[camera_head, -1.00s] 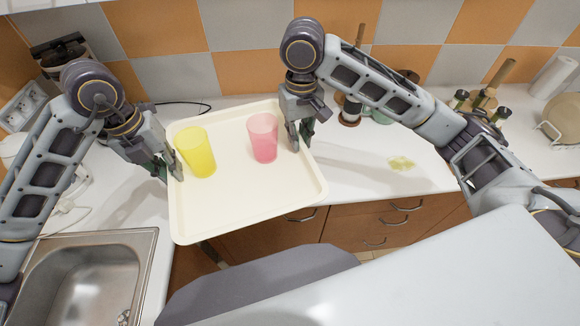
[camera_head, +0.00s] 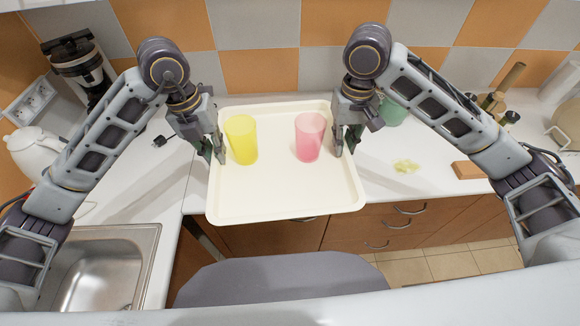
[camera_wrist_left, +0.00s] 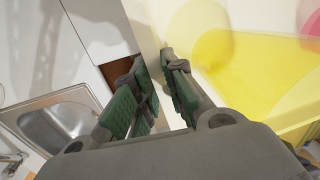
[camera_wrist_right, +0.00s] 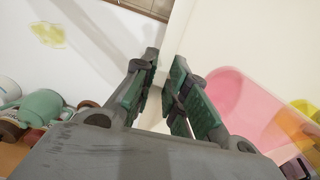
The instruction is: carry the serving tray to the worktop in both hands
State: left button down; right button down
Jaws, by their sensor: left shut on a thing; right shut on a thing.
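A cream serving tray (camera_head: 285,193) is held between my two grippers, its front part out past the front edge of the worktop (camera_head: 400,180). A yellow cup (camera_head: 241,140) and a pink cup (camera_head: 309,137) stand upright on it. My left gripper (camera_head: 216,155) is shut on the tray's left rim, next to the yellow cup. My right gripper (camera_head: 344,148) is shut on the right rim, next to the pink cup. Both wrist views show the fingers at the rim. Whether the tray's back part touches the worktop is unclear.
A sink (camera_head: 100,265) is at the lower left. A white kettle (camera_head: 38,150) and a coffee maker (camera_head: 80,68) stand at the left. A yellowish spill (camera_head: 406,166), a brown block (camera_head: 468,170) and a green mug (camera_head: 392,112) are on the right. Drawers are below.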

pick_arm(q)
jog(key=shift+w+d, duration=0.1)
pick_arm(e)
jog(key=shift+d, duration=0.5)
jog(key=shift+s, duration=0.1)
pick_arm(q)
jog(key=shift+f, duration=0.15)
pick_arm(e)
jog(key=shift+f, duration=0.1)
